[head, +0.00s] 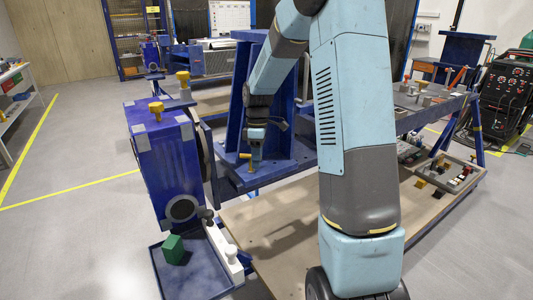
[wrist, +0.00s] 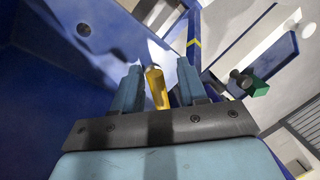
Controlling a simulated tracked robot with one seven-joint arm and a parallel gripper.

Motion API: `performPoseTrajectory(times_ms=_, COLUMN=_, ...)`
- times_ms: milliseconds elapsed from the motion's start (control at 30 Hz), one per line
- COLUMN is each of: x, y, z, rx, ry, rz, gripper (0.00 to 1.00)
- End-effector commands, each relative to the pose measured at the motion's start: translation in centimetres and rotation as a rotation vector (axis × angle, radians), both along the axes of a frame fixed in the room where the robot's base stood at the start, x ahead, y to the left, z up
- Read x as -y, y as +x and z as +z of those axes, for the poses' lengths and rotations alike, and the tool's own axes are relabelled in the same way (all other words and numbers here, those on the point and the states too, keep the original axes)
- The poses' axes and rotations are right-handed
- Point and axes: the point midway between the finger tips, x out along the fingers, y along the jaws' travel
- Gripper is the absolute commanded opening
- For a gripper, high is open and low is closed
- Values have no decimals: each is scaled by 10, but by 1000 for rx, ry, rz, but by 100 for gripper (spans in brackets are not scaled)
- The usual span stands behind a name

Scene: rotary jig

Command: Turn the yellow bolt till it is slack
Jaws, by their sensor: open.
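My gripper (head: 257,146) points down over the blue plate of the jig in the head view. In the wrist view its two blue fingers (wrist: 160,67) stand apart. A yellow bolt (wrist: 155,90) shows between them, nearer the left finger, with clear gaps visible on both sides. In the head view a yellow bolt (head: 245,156) shows beside the fingertips, partly hidden by them. Its lower end and seat are hard to make out.
A blue block (head: 160,165) with other yellow knobs on top stands to the left. A blue upright (head: 241,90) stands close behind my gripper.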

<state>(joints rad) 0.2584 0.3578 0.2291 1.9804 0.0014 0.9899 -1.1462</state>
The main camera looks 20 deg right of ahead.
Motion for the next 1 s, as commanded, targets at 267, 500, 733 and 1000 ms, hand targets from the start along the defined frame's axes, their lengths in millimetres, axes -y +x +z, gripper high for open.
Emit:
performPoseTrajectory(times_ms=267, x=-1, y=-24, z=40, rx=2, ry=0, rz=0, gripper=42)
performPoseTrajectory(times_ms=500, x=-2, y=-49, z=71, rx=3, ry=0, rz=0, gripper=42)
performPoseTrajectory(times_ms=733, x=-3, y=-83, z=86, rx=2, ry=-1, rz=0, gripper=42)
performPoseTrajectory(times_ms=1000, x=-4, y=-119, z=101, rx=1, ry=-1, rz=-1, gripper=42)
